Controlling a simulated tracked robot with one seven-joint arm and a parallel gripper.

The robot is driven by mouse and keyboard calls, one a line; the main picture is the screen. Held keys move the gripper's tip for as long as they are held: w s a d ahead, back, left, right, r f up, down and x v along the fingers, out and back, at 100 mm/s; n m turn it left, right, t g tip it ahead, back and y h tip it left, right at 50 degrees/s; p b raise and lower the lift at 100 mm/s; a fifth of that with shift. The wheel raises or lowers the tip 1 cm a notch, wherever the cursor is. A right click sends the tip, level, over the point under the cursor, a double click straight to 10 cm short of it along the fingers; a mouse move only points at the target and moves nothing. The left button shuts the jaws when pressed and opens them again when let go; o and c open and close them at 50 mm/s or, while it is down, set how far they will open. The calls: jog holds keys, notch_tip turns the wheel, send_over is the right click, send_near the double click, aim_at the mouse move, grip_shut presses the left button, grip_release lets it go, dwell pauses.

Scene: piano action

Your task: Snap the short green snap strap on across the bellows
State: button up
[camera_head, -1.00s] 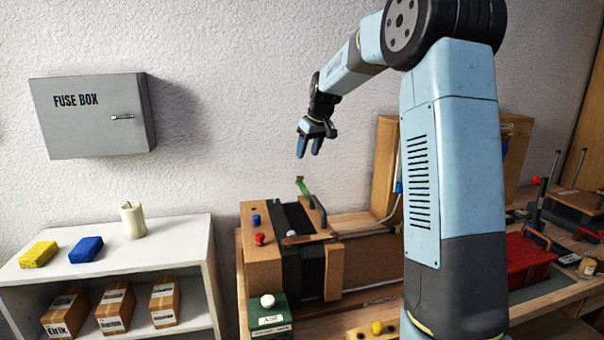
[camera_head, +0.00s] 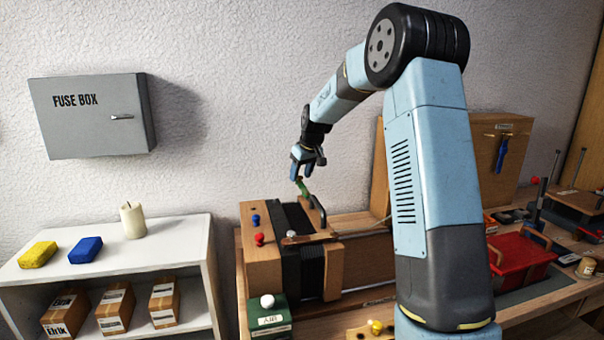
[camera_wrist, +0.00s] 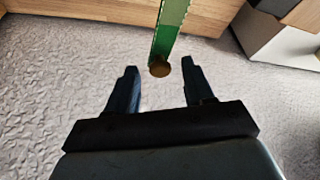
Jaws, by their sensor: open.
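The green snap strap (camera_head: 304,187) stands up at the back of the black bellows (camera_head: 290,262). In the wrist view the strap (camera_wrist: 170,30) comes in from the top and ends in a round brown stud (camera_wrist: 159,69). My gripper (camera_head: 309,174) is open and just above the strap's upper end. In the wrist view the strap's end lies between the two blue fingers of my gripper (camera_wrist: 160,72), near their tips. I cannot tell whether a finger touches it. The strap's lower end is hard to make out in the head view.
A wooden case (camera_head: 262,262) holds the bellows, with a black handle (camera_head: 318,210) beside the strap. Blue (camera_head: 256,219) and red (camera_head: 259,239) knobs stand on its left block. A green box (camera_head: 270,318) stands in front. The wall is close behind my gripper.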

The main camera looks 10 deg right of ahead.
grip_shut()
dwell(0.3)
jog(key=shift+d, duration=0.1)
